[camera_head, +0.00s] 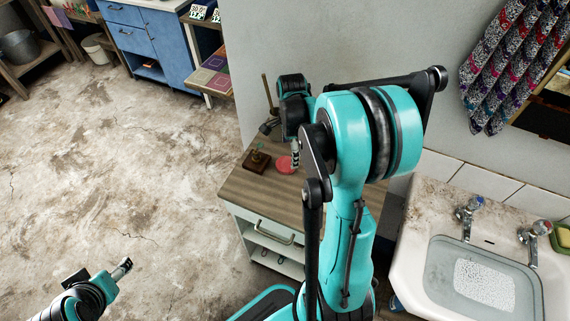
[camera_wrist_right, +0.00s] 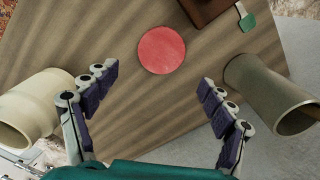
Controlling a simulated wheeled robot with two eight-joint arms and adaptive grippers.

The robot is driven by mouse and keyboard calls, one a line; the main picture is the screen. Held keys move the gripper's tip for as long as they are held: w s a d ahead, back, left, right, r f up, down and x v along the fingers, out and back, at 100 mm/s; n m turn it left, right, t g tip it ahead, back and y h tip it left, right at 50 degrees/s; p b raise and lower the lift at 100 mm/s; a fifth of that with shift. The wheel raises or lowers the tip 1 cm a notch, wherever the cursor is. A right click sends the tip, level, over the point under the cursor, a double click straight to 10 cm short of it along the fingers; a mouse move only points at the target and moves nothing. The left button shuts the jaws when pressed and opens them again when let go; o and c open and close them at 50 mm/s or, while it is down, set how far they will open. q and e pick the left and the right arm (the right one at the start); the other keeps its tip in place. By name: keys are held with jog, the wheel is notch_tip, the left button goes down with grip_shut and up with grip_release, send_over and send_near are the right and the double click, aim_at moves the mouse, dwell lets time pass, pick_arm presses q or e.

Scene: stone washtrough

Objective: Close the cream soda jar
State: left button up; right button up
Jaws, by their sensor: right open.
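A cream jar (camera_wrist_right: 32,112) shows at the left of the right wrist view, its open mouth facing the lower left of the picture. In the head view I cannot make it out; my right arm hides part of the cabinet top. A flat round red disc (camera_wrist_right: 161,50), possibly the lid, lies on the wooden top; it also shows in the head view (camera_head: 286,165). My right gripper (camera_wrist_right: 158,92) is open above the top, its fingers wide apart and nothing between them. The disc lies just beyond the fingertips. My left gripper (camera_head: 123,268) is low at the left, far from the cabinet.
The cabinet's wooden top (camera_head: 262,191) also bears a dark brown block (camera_head: 256,162) with a green part. A grey-brown pot (camera_wrist_right: 268,92) holding a stick stands close to the right fingers. The wall is behind; a sink (camera_head: 484,274) is at the right.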

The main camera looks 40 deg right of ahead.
aim_at(287, 163)
jog(key=f+b, duration=0.1)
jog(key=f, duration=0.1)
jog(key=a+f+b, duration=0.1)
jog(key=f, duration=0.1)
jog(key=shift+w+f, duration=0.2)
jog(key=shift+f, duration=0.1)
jog(key=shift+d+f+b, duration=0.1)
jog(key=shift+f+b, duration=0.25)
jog(key=shift+r, duration=0.1)
jog(key=c, duration=0.8)
